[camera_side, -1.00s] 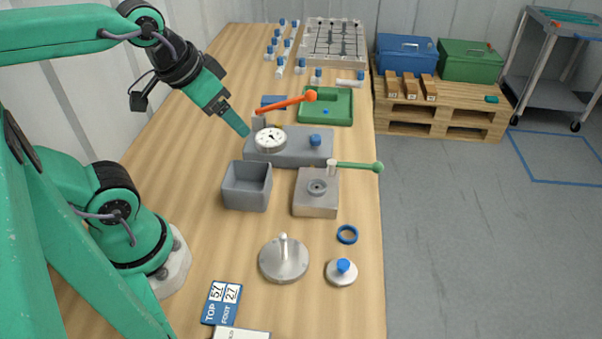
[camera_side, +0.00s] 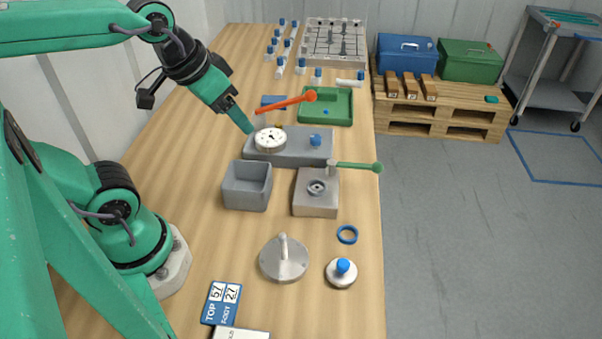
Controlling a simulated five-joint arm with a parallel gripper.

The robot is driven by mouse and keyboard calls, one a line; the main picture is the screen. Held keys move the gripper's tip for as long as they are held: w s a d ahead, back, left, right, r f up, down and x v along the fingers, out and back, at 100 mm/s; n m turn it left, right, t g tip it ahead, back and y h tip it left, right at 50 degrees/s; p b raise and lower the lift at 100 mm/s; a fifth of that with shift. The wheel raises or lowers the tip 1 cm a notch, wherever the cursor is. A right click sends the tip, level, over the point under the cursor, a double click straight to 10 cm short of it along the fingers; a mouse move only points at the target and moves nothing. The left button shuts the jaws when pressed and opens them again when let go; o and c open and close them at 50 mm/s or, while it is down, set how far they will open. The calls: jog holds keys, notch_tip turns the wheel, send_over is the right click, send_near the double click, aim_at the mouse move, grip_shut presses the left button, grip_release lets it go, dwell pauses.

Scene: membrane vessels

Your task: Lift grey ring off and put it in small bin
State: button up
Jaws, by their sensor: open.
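The grey ring (camera_side: 317,188) appears to sit on top of the square metal block (camera_side: 316,207); it is small here, and I cannot tell how it is seated. The small bin (camera_side: 247,194) is a grey open box left of the block, and its visible inside looks empty. My gripper (camera_side: 249,129) is open and points down to the right. It is beyond the bin, near the left end of the grey gauge base, away from the ring. Whether it touches the base I cannot tell.
A green-knobbed lever (camera_side: 358,166) extends right from the block. A blue ring (camera_side: 347,234), a round metal plate (camera_side: 283,262) and a blue-knobbed disc (camera_side: 341,274) are nearer the camera.

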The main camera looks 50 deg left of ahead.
jog(key=n+g, duration=0.5)
jog(key=n, duration=0.1)
send_over(318, 186)
notch_tip(318, 186, down, 13)
jog(key=shift+r, duration=0.15)
jog(key=shift+f, duration=1.3)
jog(key=shift+f, duration=0.1)
jog(key=shift+f, duration=2.5)
